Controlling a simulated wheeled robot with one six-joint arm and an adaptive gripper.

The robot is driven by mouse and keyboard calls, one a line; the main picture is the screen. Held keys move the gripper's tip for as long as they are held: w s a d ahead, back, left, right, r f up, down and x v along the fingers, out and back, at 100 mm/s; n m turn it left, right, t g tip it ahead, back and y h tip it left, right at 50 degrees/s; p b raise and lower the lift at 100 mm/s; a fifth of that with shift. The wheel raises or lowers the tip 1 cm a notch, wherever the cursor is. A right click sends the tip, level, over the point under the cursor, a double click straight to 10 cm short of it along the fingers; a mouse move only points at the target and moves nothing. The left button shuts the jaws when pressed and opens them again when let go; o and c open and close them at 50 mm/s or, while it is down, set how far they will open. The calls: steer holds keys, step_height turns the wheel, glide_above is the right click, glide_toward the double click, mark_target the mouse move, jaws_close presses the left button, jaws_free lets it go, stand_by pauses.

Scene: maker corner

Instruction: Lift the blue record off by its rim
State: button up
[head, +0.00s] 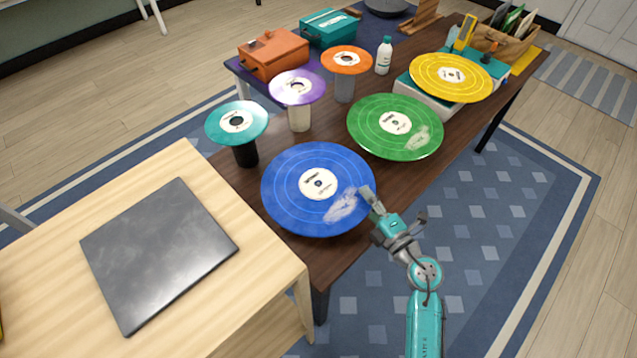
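The blue record (290,190) has a white centre label and a pale scuffed patch on its right side. It lies level at the near end of the dark table; what supports it is hidden under it. My gripper (367,194) is at the record's right rim, with its fingertips beside or over the edge near the scuffed patch. The view is too small to tell whether the fingers are apart or closed on the rim.
A green record (380,112) lies just behind. Teal (251,120), purple (285,92) and orange (335,66) discs stand on posts to the left. A yellow record (440,68) is on a pale box. A light table with a dark flat panel (150,250) is at left.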

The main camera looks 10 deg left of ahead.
steer(key=shift+x, duration=1.5)
steer(key=shift+f, duration=0.1)
jaws_close()
